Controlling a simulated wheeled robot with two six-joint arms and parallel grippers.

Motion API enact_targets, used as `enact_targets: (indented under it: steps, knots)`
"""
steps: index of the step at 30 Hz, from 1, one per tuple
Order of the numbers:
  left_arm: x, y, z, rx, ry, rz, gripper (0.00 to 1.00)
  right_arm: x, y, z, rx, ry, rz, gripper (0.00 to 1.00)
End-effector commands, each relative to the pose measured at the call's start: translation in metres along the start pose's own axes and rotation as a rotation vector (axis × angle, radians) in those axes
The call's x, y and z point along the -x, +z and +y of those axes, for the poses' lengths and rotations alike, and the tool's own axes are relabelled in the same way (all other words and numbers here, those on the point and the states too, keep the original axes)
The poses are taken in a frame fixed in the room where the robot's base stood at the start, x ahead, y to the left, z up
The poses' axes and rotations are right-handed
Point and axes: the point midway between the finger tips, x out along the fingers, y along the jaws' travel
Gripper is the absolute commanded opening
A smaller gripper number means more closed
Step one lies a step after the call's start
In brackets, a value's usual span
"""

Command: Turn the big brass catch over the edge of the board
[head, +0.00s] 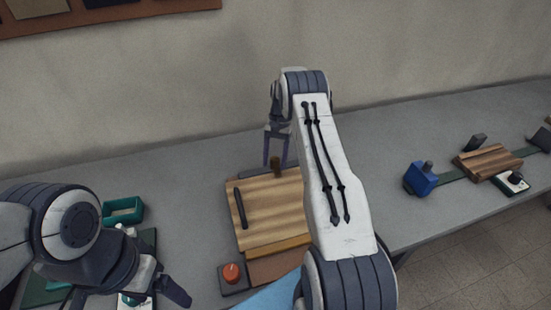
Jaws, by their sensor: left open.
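The wooden board (265,215) lies on the bench in the middle of the head view. A small brownish upright piece (276,162), seemingly the big brass catch, stands at the board's far edge. My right gripper (277,158) points down at that edge. Its two fingers are apart, with the catch showing between or just beyond their tips; I cannot tell whether they touch it. My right arm hides the board's right side. My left gripper (138,292) is open at the lower left, away from the board, and partly cut off by the frame.
A dark bar (240,208) lies on the board's left part. A red button (231,272) on a dark base sits at its near left corner. A teal tray (122,211) stands left. A blue block (420,178) and a second wooden board (487,161) are at right.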

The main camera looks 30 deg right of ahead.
Motion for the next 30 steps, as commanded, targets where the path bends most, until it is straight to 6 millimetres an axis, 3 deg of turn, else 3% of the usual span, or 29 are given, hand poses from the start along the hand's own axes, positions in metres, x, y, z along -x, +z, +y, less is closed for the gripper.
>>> enact_targets:
  steps: [13, 24, 30]
  knots:
    - [-0.002, 0.0, 0.0, 0.0, 0.0, 0.0, 0.81, 0.011, -0.002, 0.001, -0.002, -0.001, 0.006, 0.72]
    - [-0.01, 0.001, -0.001, 0.0, 0.0, 0.0, 0.81, 0.08, -0.002, 0.001, -0.001, -0.001, 0.006, 0.72]
    - [-0.008, 0.0, -0.001, 0.0, 0.0, 0.0, 0.81, 0.098, -0.001, 0.001, -0.001, 0.0, 0.003, 0.72]
